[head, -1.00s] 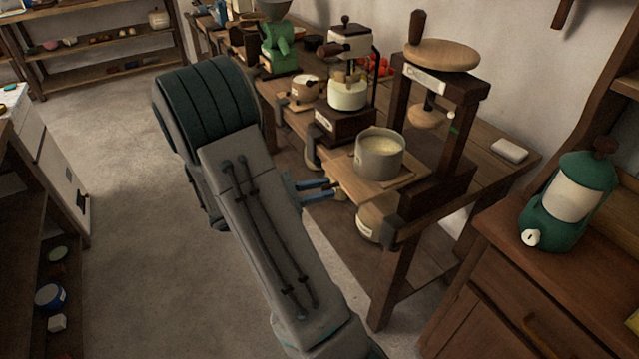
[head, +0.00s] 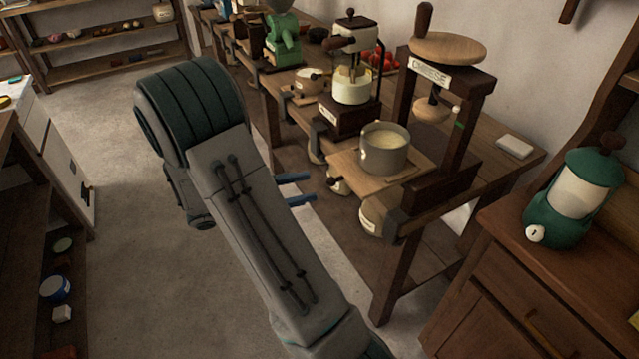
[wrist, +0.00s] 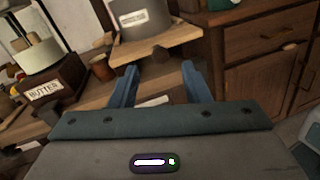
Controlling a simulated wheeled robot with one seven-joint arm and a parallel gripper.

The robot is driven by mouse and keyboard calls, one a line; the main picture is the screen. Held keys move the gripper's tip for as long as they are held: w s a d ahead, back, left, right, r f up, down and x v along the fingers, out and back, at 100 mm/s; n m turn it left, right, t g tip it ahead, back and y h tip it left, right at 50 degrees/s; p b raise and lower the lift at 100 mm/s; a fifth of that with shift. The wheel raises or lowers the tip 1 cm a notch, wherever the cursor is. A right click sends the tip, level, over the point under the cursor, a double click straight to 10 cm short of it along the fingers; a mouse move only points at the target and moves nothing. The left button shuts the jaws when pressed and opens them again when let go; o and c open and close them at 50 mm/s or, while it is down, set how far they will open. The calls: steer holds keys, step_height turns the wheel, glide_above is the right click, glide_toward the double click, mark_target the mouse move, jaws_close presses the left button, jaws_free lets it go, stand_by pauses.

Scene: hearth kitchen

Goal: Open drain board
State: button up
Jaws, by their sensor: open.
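The drain board (head: 345,165) is a light wooden board at the foot of the cheese press (head: 443,115). It sticks out past the front of the press, and a grey pot (head: 384,154) with pale contents stands on it. In the wrist view the board's front edge (wrist: 195,46) shows with a dark knob (wrist: 161,54) at its middle and the pot (wrist: 140,22) above. My gripper (head: 300,189) is open and empty, with two blue fingers pointing at the board from its left, apart from it. The fingers (wrist: 160,72) lie just below the knob in the wrist view.
The bench (head: 480,200) holds a butter churn (head: 352,85) and a green machine (head: 282,45) farther back. A pale container (head: 376,216) hangs or stands below the board. A cabinet (head: 500,290) with a green lantern-like jar (head: 572,200) is at right. The floor at left is clear.

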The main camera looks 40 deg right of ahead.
steer(key=v, duration=0.8)
steer(key=shift+a, duration=0.3)
steer(key=shift+w, duration=0.15)
steer(key=s+a+r+m+t+y+p, duration=0.1)
steer(key=s+r+m+y+p, duration=0.15)
steer(key=s+y, duration=0.25)
steer(key=s+r+m+y+p, duration=0.1)
steer(key=s+r+m+y, duration=0.15)
steer(key=s+y, duration=0.25)
steer(key=s+a+r+m+t+y+p, duration=0.2)
steer(key=s+a+r+m+t+y, duration=0.1)
steer(key=a+r+m+t+y, duration=0.3)
steer(key=shift+a+m+t+y+p, duration=0.45)
steer(key=shift+a+t, duration=0.3)
steer(key=shift+t, duration=0.25)
steer(key=shift+s+r, duration=0.1)
